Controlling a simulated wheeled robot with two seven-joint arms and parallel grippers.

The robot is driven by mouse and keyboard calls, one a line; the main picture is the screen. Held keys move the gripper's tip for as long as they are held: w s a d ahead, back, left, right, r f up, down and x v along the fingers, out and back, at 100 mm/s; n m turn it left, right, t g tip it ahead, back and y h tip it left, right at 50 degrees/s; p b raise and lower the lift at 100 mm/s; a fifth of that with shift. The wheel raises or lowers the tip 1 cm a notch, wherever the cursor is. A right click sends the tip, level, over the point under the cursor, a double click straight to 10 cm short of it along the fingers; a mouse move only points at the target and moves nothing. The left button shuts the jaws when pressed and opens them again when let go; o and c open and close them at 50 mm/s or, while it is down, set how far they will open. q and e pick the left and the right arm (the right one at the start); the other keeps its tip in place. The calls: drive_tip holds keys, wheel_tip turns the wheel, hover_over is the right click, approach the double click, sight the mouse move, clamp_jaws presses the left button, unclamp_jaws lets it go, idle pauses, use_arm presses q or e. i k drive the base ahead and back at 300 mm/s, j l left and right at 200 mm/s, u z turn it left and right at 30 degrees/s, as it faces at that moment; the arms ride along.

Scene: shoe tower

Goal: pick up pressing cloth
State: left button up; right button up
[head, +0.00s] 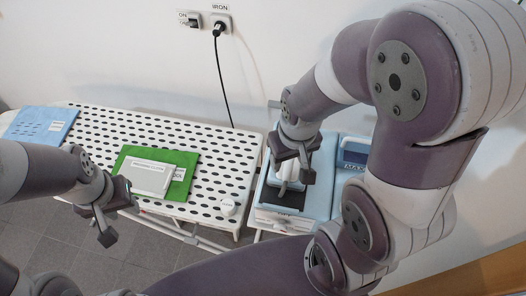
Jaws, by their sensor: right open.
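The pressing cloth (145,178) is a flat, pale grey-white folded piece with a printed label. It lies on a green folded item (186,160) on the white perforated ironing board (105,126). My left gripper (119,222) is open and empty in front of the board's near edge, lower left of the cloth and apart from it. My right gripper (293,172) is open above the light blue unit right of the board, at a white, handle-like object (290,186). My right gripper partly hides that object, and I cannot tell whether they touch.
A blue folded item (41,124) lies at the board's left end. A small round white piece (228,207) sits near its right front corner. A light blue unit (323,186) stands to the right. A black cord (222,85) hangs from the wall socket labelled IRON. Much of the board is bare.

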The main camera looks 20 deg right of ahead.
sight(153, 179)
drive_tip(key=i+j+z, duration=0.1)
drive_tip(key=j+z, duration=0.6)
drive_tip(key=z, duration=0.15)
drive_tip(key=j+z, duration=0.85)
drive_tip(key=k+j+z, duration=0.15)
drive_tip(key=z, duration=0.25)
drive_tip(key=j, duration=0.1)
